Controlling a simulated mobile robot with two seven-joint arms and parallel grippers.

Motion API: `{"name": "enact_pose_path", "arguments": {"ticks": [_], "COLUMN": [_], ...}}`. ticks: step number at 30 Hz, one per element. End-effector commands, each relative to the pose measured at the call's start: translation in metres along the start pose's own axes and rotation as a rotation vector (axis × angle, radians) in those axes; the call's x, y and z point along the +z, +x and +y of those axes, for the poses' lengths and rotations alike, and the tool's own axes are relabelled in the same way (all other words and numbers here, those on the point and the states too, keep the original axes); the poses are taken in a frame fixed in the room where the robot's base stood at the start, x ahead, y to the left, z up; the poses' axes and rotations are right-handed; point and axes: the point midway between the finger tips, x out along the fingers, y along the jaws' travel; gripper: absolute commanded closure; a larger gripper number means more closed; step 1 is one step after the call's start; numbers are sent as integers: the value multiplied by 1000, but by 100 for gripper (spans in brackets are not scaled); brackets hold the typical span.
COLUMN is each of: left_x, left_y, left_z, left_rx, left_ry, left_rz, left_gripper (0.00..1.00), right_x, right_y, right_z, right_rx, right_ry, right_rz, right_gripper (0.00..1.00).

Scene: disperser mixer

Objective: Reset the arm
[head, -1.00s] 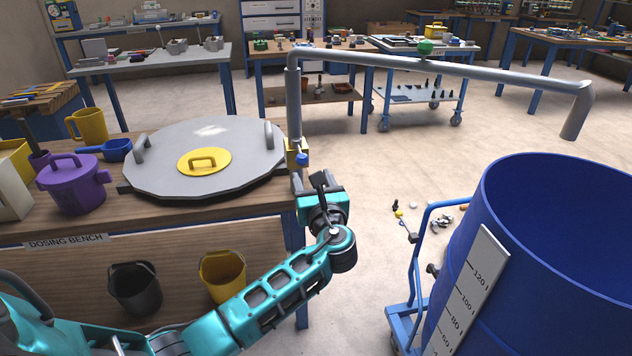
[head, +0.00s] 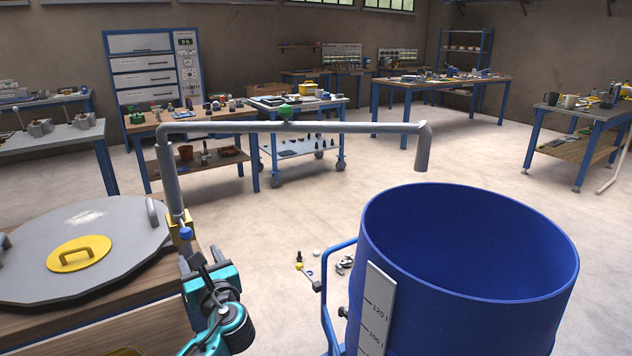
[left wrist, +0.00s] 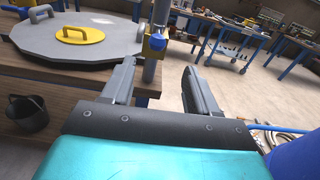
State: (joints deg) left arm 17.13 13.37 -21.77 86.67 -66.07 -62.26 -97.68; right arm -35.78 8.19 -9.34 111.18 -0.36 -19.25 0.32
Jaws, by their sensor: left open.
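My left gripper (head: 200,262) is at the right end of the dosing bench, just below the blue knob (head: 186,233) on the pipe's yellow valve block (head: 179,218). The left wrist view shows its two fingers (left wrist: 157,82) spread apart with nothing between them. The pipe's upright stands behind the fingers, and the blue knob (left wrist: 157,42) shows just beyond them. My left arm comes up from the bottom of the head view. My right gripper is in neither view.
A large blue drum (head: 470,215) with a litre scale (head: 377,310) stands at the right. A grey overhead pipe (head: 300,127) reaches over toward it. A grey lid with a yellow centre (head: 120,215) lies on the bench (head: 120,318). Open floor (head: 300,215) lies behind.

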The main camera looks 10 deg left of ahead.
Motion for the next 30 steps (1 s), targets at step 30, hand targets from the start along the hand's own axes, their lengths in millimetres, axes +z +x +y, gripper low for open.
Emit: {"name": "enact_pose_path", "arguments": {"ticks": [30], "left_x": [-203], "left_y": [-284], "left_z": [74], "left_rx": [746], "left_ry": [-2445], "left_rz": [1205], "left_gripper": [41], "right_x": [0], "right_y": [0], "right_z": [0], "right_rx": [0], "right_ry": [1], "right_rz": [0], "right_gripper": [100]}}
